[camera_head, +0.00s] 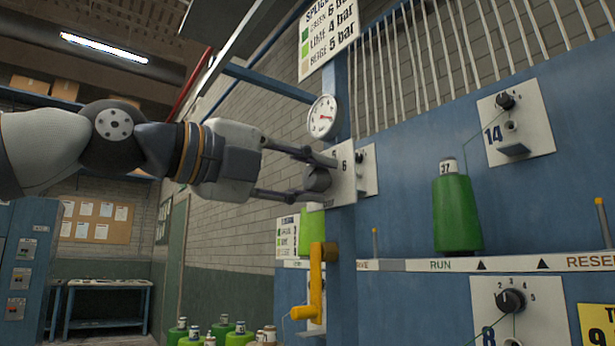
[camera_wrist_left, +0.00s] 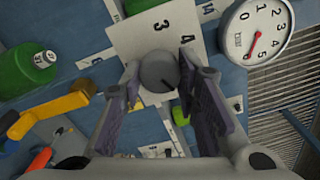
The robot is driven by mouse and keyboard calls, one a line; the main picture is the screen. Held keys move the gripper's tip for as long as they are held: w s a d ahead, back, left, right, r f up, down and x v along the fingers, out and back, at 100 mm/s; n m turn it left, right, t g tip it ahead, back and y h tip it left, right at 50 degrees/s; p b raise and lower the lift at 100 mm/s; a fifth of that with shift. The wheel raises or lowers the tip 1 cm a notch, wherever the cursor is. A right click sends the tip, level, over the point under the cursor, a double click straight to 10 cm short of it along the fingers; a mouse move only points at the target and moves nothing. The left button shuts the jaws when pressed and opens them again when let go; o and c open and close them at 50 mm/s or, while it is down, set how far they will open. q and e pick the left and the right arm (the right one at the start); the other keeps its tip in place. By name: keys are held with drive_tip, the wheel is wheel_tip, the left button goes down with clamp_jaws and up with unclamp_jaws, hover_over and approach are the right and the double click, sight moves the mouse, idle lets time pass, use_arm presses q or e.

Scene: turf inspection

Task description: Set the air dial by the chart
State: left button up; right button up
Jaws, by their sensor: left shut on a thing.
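A grey round air knob (camera_head: 318,180) sits on a white numbered plate (camera_head: 345,172) on the blue post. My left gripper (camera_head: 322,178) is shut on the knob, with a finger on each side; the wrist view shows the knob (camera_wrist_left: 158,72) between the fingers (camera_wrist_left: 160,82). Above it is a round white pressure gauge (camera_head: 322,117). The chart (camera_head: 328,38) above reads green 6 bar, lime 4 bar, beige 5 bar. My right gripper is not in view.
A yellow crank-shaped arm (camera_head: 316,280) stands below the plate. A green yarn cone (camera_head: 457,212), tagged 37, stands on the ledge marked RUN. Other knob plates (camera_head: 515,120) are to the right. Several cones (camera_head: 228,328) stand lower left. A blue bench (camera_head: 105,290) is farther back.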

use_arm(q)
drive_tip(key=shift+m, duration=0.3)
idle(0.4)
drive_tip(key=o, duration=1.2)
drive_tip(key=shift+c, duration=0.2)
drive_tip(key=v, duration=1.2)
